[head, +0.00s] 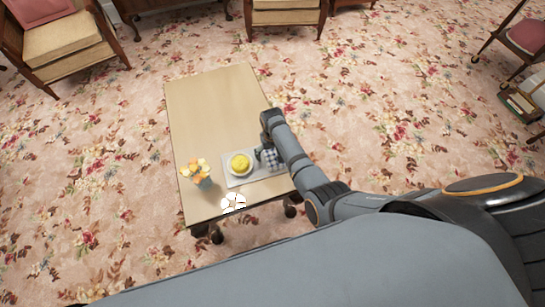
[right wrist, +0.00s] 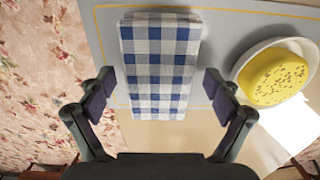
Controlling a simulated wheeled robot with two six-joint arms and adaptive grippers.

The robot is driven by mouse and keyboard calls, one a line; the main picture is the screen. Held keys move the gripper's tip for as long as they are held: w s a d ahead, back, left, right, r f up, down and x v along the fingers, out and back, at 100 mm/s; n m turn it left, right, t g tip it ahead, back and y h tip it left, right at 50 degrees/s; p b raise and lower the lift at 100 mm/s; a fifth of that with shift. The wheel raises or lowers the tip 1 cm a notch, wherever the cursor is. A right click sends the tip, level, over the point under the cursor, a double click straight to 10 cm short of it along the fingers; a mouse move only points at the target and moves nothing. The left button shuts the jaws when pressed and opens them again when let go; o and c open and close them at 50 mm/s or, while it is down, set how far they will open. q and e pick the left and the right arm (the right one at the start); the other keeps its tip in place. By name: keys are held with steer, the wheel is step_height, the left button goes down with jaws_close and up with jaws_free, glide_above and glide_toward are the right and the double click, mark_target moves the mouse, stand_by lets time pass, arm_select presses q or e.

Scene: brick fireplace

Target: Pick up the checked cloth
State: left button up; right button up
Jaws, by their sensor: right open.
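The blue and white checked cloth (right wrist: 158,65) lies folded on a grey tray in the right wrist view. In the head view the cloth (head: 270,158) shows at the tray's right part, partly hidden by my right gripper (head: 259,153). In the right wrist view my right gripper (right wrist: 158,90) is open and empty, with one finger on each side of the cloth's near part. I cannot tell how high the fingers are above the tray. My left gripper is not in view.
The tray (head: 231,180) also holds a white bowl with a yellow sponge-like item (head: 240,164). A flower pot (head: 202,181) and a white flower-shaped item (head: 233,202) stand on the wooden table (head: 212,105). The table's far half is clear. Armchairs stand beyond.

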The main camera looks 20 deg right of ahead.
steer(key=shift+c, duration=0.5)
steer(key=c, duration=1.1)
steer(key=shift+c, duration=0.2)
